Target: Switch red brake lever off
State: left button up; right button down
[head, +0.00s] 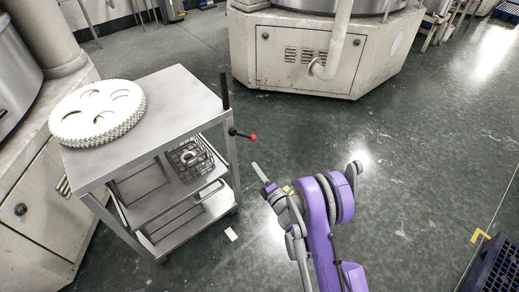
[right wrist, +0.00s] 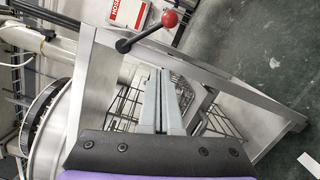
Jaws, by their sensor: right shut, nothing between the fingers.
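The red brake lever (head: 242,134) is a dark rod with a red ball knob, on the right side of a metal cart (head: 176,103). In the right wrist view, the lever's red knob (right wrist: 170,18) is at the top, with its rod running down left to a dark pivot on the cart frame. My right gripper (head: 259,172) is shut and empty, a little below and right of the knob in the head view. Its closed fingers (right wrist: 161,76) point towards the lever and appear apart from it. My left gripper is not in view.
Stacked white toothed discs (head: 97,113) lie on the cart's top. A wire basket (head: 190,159) sits on the shelf beneath. Large beige machines stand at the left and the back (head: 305,55). Green floor (head: 420,150) is clear to the right, with a dark grate (head: 495,268) at bottom right.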

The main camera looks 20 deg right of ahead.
aim_at(245, 136)
jog(key=shift+s+f+n, duration=0.25)
jog(key=shift+f+n, duration=0.35)
jog(key=shift+f, duration=0.4)
jog(key=shift+w, duration=0.1)
jog(key=w+d+r, duration=0.1)
jog(key=w+r, duration=0.1)
jog(key=w, duration=0.9)
jog(key=shift+w+d+b, duration=0.15)
jog(key=shift+b, duration=0.2)
